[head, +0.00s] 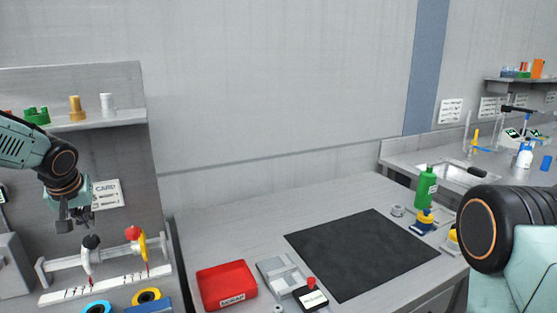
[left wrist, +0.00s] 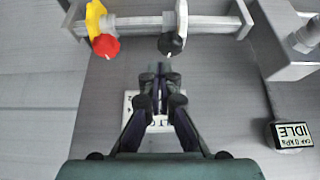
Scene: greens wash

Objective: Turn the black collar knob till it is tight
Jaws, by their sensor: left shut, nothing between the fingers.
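The black collar knob (head: 91,242) sits on a white collar on the horizontal rail at the lower left of the head view. It also shows at the top middle of the left wrist view (left wrist: 171,43), with a pale mark on it. My left gripper (head: 82,222) is just above the knob in the head view. In the left wrist view its fingers (left wrist: 160,80) are together and empty, apart from the knob. My right gripper is out of view; only a part of my right arm shows at the right edge.
A yellow collar with a red knob (left wrist: 105,46) sits beside it on the same rail (left wrist: 135,22). A small display reading IDLE (left wrist: 291,134) is at the right. A red scrap tray (head: 226,286) and a black mat (head: 362,252) lie on the bench to the right.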

